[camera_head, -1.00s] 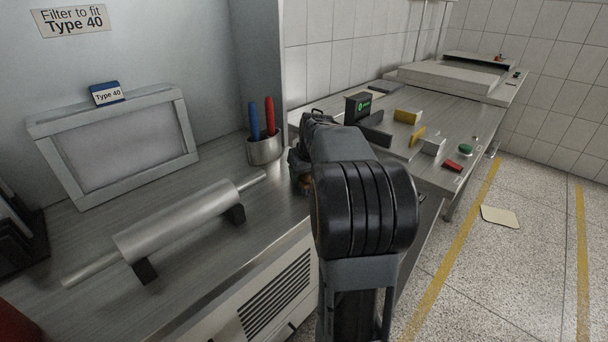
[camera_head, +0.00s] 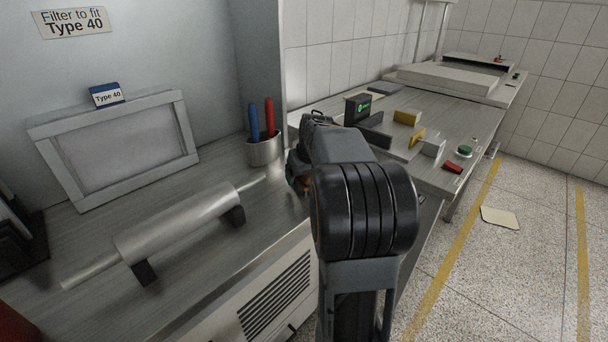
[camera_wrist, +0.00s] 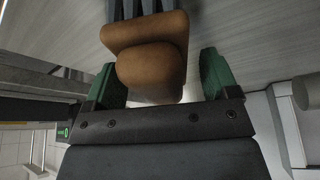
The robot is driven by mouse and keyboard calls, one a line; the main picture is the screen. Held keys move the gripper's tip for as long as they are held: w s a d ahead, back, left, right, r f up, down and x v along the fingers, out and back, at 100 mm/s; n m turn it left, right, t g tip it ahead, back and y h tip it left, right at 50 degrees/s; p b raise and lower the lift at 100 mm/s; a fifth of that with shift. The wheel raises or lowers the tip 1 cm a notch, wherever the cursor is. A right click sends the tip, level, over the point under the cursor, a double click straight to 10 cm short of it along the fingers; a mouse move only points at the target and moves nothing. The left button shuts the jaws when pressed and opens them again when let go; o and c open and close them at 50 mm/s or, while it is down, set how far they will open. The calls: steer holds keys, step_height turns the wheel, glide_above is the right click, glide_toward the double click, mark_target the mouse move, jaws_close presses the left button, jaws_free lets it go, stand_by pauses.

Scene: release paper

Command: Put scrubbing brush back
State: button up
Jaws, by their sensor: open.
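The scrubbing brush (camera_wrist: 150,65) has a brown wooden body and grey bristles, which point to the top of the wrist view. My gripper (camera_wrist: 160,78) is open, with its green fingers on either side of the brush's rounded brown grip. A gap shows between the grip and the right finger; the left finger is very close, and I cannot tell if it touches. In the head view my gripper (camera_head: 299,172) is at the right edge of the steel counter (camera_head: 215,265), and my arm hides nearly all of the brush.
A cup (camera_head: 265,151) with a blue and a red pen stands just left of my gripper. A metal roller (camera_head: 175,222) rests on the counter, with a framed filter (camera_head: 118,150) behind it. A second bench (camera_head: 400,150) with several small blocks extends at right.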

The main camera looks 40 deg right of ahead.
steer(key=p+v, duration=0.2)
steer(key=v, duration=1)
